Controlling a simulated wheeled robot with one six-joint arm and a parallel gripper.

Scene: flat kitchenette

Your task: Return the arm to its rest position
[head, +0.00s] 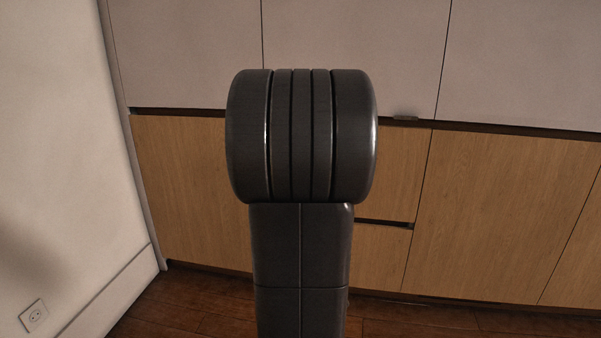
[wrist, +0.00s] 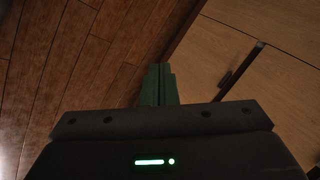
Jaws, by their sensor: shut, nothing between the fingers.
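My gripper (wrist: 159,72) shows in the wrist view, with its dark fingers together and nothing between them. It points over the wooden floor, near the wood cabinet fronts. In the head view my dark arm stands upright in the middle and hides part of the cabinets. My gripper cannot be seen in the head view.
Wood-fronted lower cabinets (head: 500,210) fill the back, with grey panels (head: 350,50) above them. A white wall (head: 60,130) with a power socket (head: 34,316) is on the left. The dark wooden floor (head: 190,300) in front of the cabinets looks clear.

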